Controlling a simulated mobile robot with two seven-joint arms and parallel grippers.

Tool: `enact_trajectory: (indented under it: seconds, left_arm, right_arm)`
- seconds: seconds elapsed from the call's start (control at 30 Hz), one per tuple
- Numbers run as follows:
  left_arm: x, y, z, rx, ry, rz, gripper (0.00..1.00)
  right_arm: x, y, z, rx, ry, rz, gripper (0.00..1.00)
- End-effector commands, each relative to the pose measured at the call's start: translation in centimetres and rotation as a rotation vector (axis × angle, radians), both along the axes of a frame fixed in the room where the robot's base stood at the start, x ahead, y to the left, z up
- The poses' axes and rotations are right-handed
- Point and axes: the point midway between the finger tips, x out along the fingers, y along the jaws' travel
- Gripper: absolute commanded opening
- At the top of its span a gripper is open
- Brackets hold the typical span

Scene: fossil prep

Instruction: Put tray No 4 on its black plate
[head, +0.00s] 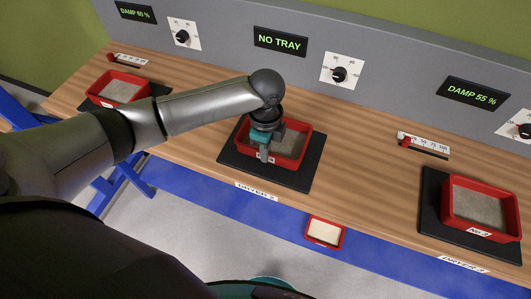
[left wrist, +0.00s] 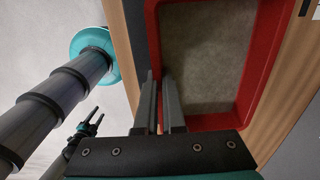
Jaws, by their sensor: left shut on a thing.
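A red tray with grey-brown sand (head: 291,144) is over the middle black plate (head: 232,160). I cannot tell whether it touches the plate. My left gripper (head: 264,155) is shut on the tray's near wall and partly covers its label, so its number is unreadable. In the left wrist view the fingers (left wrist: 161,100) clasp the red wall (left wrist: 153,50), with sand to the right. The display above this station (head: 280,40) reads NO TRAY. A small dark two-pronged shape in the left wrist view (left wrist: 92,120) appears to be my right gripper; its opening is unclear.
Another red tray (head: 480,208) sits on a black plate at right, below a DAMP 55 % display (head: 473,94). A third tray (head: 118,90) is at far left. A smaller red tray with pale contents (head: 325,232) lies below the bench's front edge. Dials line the back panel.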

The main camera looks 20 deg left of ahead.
Motion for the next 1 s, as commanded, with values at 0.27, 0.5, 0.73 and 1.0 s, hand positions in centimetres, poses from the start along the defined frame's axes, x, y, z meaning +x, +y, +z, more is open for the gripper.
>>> enact_trajectory:
  seconds: [0.27, 0.5, 0.73, 1.0]
  left_arm:
    - [0.12, 0.00, -0.96, -0.001, -0.004, 0.000, 0.00]
    - [0.01, 0.04, -1.38, 0.001, -0.001, 0.001, 0.10]
    - [0.00, 0.03, -1.37, 0.001, 0.000, 0.001, 0.36]
    - [0.02, 0.03, -1.20, 0.000, -0.001, 0.000, 0.36]
  right_arm:
    - [0.08, 0.24, -0.17, 0.003, -0.001, -0.001, 0.50]
    - [0.08, 0.22, -0.21, 0.003, -0.001, 0.000, 0.50]
    - [0.08, 0.01, -0.21, 0.000, -0.002, 0.002, 0.50]
    - [0.06, -0.16, -0.19, -0.002, 0.000, 0.003, 0.50]
